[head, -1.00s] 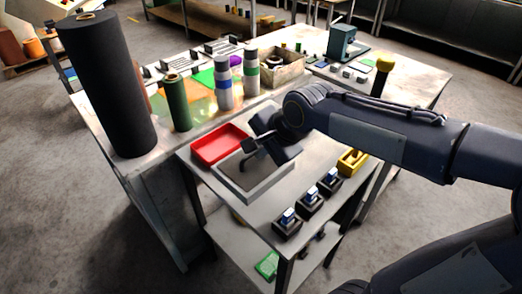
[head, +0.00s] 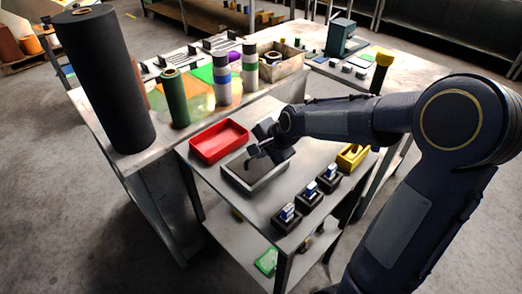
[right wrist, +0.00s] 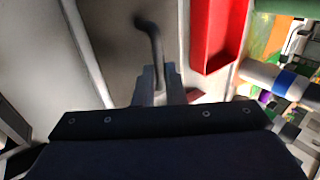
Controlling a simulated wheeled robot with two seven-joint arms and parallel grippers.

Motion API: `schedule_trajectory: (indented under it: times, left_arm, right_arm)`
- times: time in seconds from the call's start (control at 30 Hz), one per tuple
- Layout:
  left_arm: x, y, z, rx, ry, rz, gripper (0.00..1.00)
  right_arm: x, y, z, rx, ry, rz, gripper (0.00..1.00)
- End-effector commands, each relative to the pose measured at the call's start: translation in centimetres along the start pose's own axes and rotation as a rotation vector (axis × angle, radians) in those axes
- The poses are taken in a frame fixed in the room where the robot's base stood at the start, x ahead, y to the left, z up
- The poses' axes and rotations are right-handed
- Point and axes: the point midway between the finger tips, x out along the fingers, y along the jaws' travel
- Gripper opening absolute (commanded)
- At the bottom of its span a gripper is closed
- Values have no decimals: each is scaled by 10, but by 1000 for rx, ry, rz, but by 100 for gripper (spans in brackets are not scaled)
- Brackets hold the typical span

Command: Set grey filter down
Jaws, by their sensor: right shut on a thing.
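My right gripper (head: 264,147) is over the shallow grey tray (head: 240,187) on the near metal table. Its fingers (right wrist: 158,76) are shut on a thin dark grey bent piece (right wrist: 150,32), apparently the grey filter. The piece ends in a hooked tip, which points over the tray's dark floor in the right wrist view. I cannot tell whether the piece touches the floor. My gripper and wrist hide the tray's back right corner in the head view. My left gripper is not in view.
A red tray (head: 218,143) stands just behind the grey tray. Several dark holders with blue and white pieces (head: 288,212) line the front right edge, with a yellow bin (head: 352,157) beyond. Tall rolls (head: 176,98) stand on the back bench.

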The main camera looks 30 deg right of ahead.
Motion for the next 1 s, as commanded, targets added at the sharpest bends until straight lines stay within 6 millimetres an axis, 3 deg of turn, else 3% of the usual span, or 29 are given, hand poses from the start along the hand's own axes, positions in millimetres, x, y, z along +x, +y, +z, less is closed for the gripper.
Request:
schedule_trajectory:
  times: [0.23, 0.27, 0.4, 0.77, 1.0]
  left_arm:
    - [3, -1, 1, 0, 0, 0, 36]
    - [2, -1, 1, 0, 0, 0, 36]
    - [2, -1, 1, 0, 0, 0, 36]
    - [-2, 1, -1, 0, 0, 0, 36]
    - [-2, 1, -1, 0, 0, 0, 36]
  right_arm:
    - [3, 2, 0, 0, 0, -1, 0]
    - [2, 2, 0, 0, 0, 0, 13]
    - [2, 1, 0, 0, 0, 1, 31]
    - [-3, -2, 0, 1, 0, 0, 32]
    - [-44, -2, 0, 1, 3, -5, 32]
